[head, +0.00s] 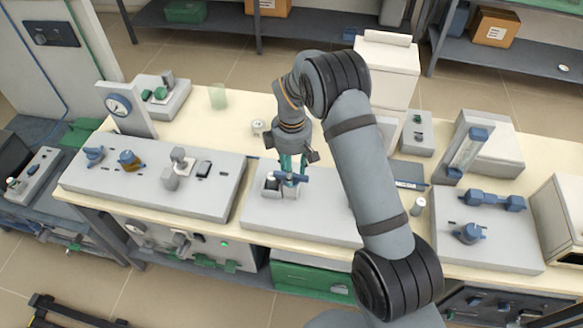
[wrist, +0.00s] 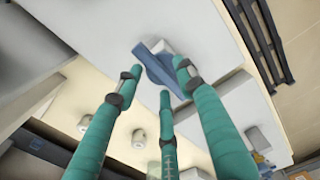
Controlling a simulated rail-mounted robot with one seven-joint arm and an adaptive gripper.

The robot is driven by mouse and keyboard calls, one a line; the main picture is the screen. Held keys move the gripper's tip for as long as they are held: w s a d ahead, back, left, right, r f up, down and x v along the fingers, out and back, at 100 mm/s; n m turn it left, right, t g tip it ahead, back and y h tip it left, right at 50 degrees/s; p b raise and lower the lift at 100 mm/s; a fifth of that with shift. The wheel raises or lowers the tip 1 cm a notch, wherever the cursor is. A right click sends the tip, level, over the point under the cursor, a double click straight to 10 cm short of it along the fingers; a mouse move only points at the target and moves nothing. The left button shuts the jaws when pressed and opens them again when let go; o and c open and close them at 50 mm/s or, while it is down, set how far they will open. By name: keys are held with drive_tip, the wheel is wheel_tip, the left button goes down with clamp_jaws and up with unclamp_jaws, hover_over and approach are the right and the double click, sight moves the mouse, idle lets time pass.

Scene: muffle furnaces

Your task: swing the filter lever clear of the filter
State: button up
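A blue lever (head: 291,178) sits on a small pale block on the grey middle panel (head: 262,209). It also shows in the wrist view (wrist: 157,70), as a blue bar lying slantwise beside a white block (wrist: 160,46). I take it for the filter lever; the filter is not clearly told apart. My gripper (head: 291,165) points down just above the lever, and its teal fingers also show in the wrist view (wrist: 158,82). The fingers are spread around the lever and empty. I cannot tell whether any fingertip touches it. My arm hides part of the middle panel.
A left panel (head: 215,200) carries blue and amber knobs and a grey fitting. A gauge (head: 118,105) stands behind it. A right panel (head: 510,240) holds blue valves, with a flowmeter (head: 466,150) behind. A small cylinder (head: 419,205) stands right of my forearm.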

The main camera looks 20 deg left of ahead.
drive_tip(key=shift+f, duration=0.15)
drive_tip(key=shift+c, duration=1)
drive_tip(key=c, duration=0.7)
clamp_jaws()
